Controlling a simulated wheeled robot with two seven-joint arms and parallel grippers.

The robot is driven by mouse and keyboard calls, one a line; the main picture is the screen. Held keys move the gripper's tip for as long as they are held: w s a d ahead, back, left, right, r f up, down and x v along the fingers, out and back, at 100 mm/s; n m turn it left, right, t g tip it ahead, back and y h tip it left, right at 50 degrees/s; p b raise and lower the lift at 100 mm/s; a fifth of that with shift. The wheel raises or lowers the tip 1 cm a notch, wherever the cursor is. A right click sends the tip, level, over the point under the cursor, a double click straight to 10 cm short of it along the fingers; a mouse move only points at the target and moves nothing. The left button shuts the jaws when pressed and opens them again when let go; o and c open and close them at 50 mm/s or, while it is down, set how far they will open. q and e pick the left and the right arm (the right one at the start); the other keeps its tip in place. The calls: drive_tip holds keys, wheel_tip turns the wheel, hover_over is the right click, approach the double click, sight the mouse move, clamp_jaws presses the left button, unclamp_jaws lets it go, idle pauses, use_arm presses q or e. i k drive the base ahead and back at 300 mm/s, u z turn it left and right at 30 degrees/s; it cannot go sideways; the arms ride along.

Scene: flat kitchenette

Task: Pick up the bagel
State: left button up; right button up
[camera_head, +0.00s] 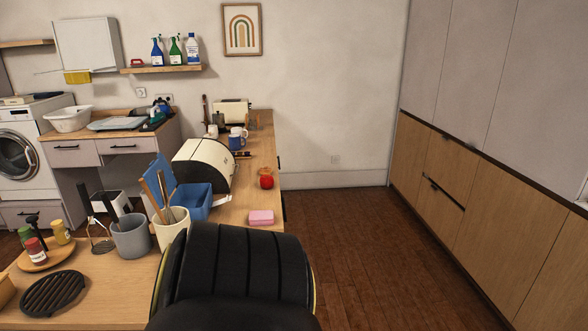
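I cannot make out a bagel in the head view. On the wooden counter (236,208) a round red item (266,182) sits near the right edge, with a small orange-tan shape (265,171) right behind it that is too small to identify. A cream bread box with dark ends (203,163) stands left of them. Neither of my grippers shows.
A large black ridged shape (236,265) fills the bottom centre and hides part of the counter. A pink block (261,217), blue bin (197,203), grey pot (131,237) and cream utensil pot (171,229) stand nearby. The floor (345,240) to the right is clear.

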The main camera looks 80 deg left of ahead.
sight(265, 170)
drive_tip(key=u, duration=2.8)
drive_tip(key=i, duration=0.2)
drive_tip(key=u, duration=0.05)
